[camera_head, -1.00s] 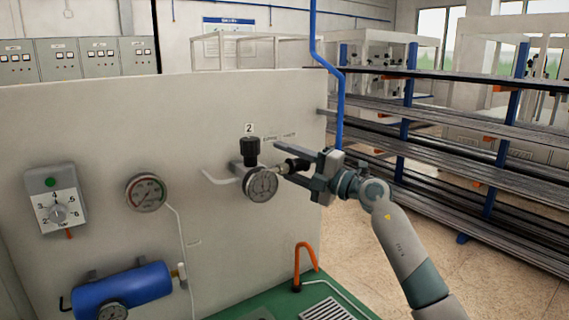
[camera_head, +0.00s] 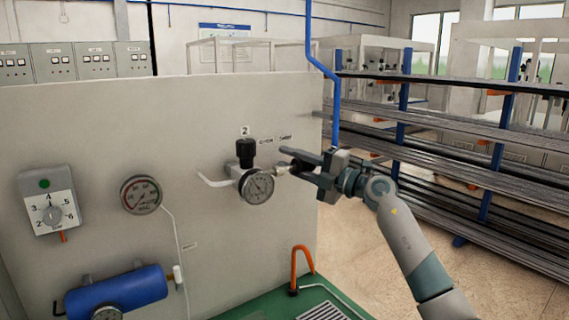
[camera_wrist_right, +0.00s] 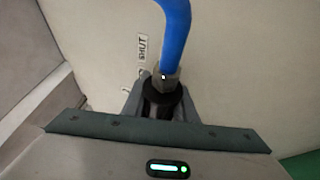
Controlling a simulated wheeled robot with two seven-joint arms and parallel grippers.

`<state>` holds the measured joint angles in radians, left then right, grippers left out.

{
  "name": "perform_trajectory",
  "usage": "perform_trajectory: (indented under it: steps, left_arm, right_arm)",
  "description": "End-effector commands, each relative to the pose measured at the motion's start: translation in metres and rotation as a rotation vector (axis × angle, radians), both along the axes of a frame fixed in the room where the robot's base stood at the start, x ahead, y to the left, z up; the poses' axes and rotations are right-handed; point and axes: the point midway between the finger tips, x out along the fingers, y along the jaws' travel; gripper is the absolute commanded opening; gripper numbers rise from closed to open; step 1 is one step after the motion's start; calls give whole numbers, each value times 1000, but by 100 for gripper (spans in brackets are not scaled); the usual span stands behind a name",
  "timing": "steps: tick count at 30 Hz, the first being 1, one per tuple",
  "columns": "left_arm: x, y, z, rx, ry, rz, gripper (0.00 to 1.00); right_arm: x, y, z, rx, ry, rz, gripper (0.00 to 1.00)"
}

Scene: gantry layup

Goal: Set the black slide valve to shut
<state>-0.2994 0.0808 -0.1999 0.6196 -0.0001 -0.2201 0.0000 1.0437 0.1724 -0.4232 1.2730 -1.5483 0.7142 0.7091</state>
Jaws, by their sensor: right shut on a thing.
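The black slide valve (camera_head: 303,167) is on the metal line right of the small round gauge (camera_head: 257,187), below the OPEN and SHUT lettering (camera_head: 275,138) on the panel. My right gripper (camera_head: 299,164) is shut on it, with the fingers hiding much of the valve. In the right wrist view the black collar of the valve (camera_wrist_right: 163,103) sits between the fingers, below a metal nut. The SHUT label (camera_wrist_right: 142,47) shows close by to its upper left. My left gripper is not in view.
A black knob (camera_head: 245,151) marked 2 stands above the gauge. A blue pipe (camera_head: 309,45) runs down behind my right gripper and crosses the wrist view. A dial box (camera_head: 49,201), a blue cylinder (camera_head: 130,288) and an orange handle (camera_head: 294,269) are nearby. Racks stand at right.

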Motion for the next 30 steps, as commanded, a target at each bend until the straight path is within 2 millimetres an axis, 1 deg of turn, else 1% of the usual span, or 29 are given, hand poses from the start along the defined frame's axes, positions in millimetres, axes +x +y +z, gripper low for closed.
perform_trajectory:
  steps: [1, 3, 4, 5, 6, 15, 20, 25, 30]
  left_arm:
    - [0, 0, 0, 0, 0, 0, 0]
    - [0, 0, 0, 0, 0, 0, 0]
    - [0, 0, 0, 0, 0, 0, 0]
    - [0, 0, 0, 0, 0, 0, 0]
    - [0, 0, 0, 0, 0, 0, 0]
    - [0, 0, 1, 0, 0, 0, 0]
    - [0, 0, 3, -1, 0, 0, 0]
    - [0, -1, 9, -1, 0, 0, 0]
    - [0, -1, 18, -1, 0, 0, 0]
  right_arm:
    - [2, -4, 2, 1, -3, -9, 0]
    - [2, -4, 2, 2, -3, -10, 0]
    - [2, -4, 2, 2, -3, -10, 28]
    - [2, -4, 2, 2, -3, -10, 35]
    - [2, -4, 2, 2, -3, -10, 44]
    - [1, -3, 1, 1, -2, -6, 44]
    - [-1, -7, 0, 1, -2, -7, 44]
    - [-8, -20, -1, 0, -1, -7, 44]
    - [-22, -44, -6, 0, 1, -9, 44]
